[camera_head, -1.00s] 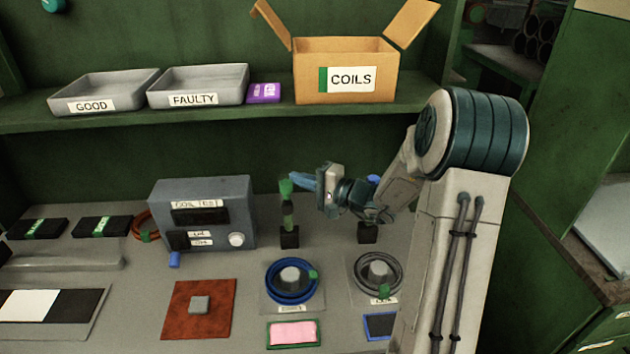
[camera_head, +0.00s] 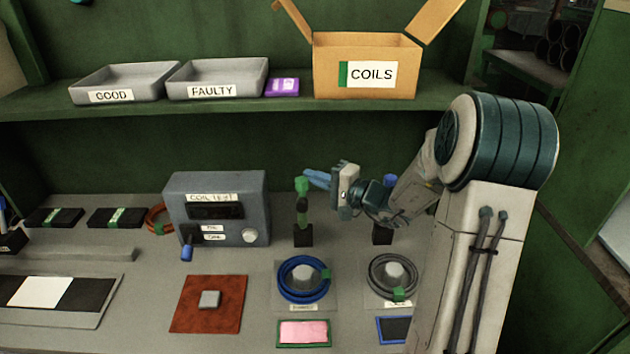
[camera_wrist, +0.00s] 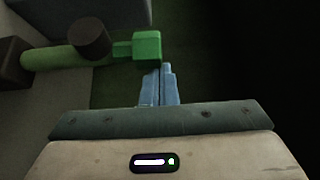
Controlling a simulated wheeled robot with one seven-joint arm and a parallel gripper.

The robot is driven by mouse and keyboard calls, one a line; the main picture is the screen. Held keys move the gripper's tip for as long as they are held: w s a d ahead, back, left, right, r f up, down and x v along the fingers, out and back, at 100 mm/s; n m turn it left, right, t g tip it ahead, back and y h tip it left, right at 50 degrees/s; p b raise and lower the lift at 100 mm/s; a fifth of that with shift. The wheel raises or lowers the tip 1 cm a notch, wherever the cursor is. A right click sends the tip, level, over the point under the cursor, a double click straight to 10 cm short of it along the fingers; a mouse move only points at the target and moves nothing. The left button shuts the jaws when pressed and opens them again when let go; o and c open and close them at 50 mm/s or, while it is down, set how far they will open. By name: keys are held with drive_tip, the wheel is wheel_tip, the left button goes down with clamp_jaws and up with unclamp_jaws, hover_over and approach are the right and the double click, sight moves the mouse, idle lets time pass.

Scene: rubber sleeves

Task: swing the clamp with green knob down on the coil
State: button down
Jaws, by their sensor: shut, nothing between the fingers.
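The clamp with the green knob (camera_head: 302,184) stands upright on a black base (camera_head: 303,236) behind the blue coil (camera_head: 303,279). The blue coil lies flat around a pale post on its plate. My gripper (camera_head: 318,178) is shut and empty, its blue fingers pointing left at the green knob from the right. In the wrist view the fingertips (camera_wrist: 166,70) are right beside the green knob (camera_wrist: 147,46); I cannot tell if they touch. The clamp's arm (camera_wrist: 60,55) runs left from the knob there, with a dark cylinder on it.
A grey coil (camera_head: 393,277) and a second clamp with a blue knob (camera_head: 390,180) stand to the right, partly behind my arm. The coil test box (camera_head: 218,210) is left of the clamp. A shelf above holds trays and the coils box (camera_head: 366,70).

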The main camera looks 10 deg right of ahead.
drive_tip(key=shift+s+f+b, duration=0.1)
drive_tip(key=shift+s+b, duration=0.05)
drive_tip(key=shift+b, duration=0.25)
drive_tip(key=s+a+f+n+y+b, duration=0.1)
drive_tip(key=s+n+b, duration=0.3)
drive_tip(key=b, duration=1.2)
drive_tip(key=s+a+f+n+t+y+b, duration=0.1)
drive_tip(key=s+f+n+y+b, duration=0.2)
drive_tip(key=b, duration=1.4)
drive_tip(key=s+n, duration=0.1)
drive_tip(key=s, duration=0.3)
drive_tip(key=shift+s+a+n+y, duration=0.2)
drive_tip(key=shift+n+y, duration=0.1)
drive_tip(key=shift+y, duration=0.1)
drive_tip(key=s+d+r+p, duration=0.5)
drive_tip(key=d+r, duration=0.5)
drive_tip(key=r, duration=0.1)
drive_tip(key=shift+s+d, duration=0.2)
drive_tip(key=shift+s, duration=0.15)
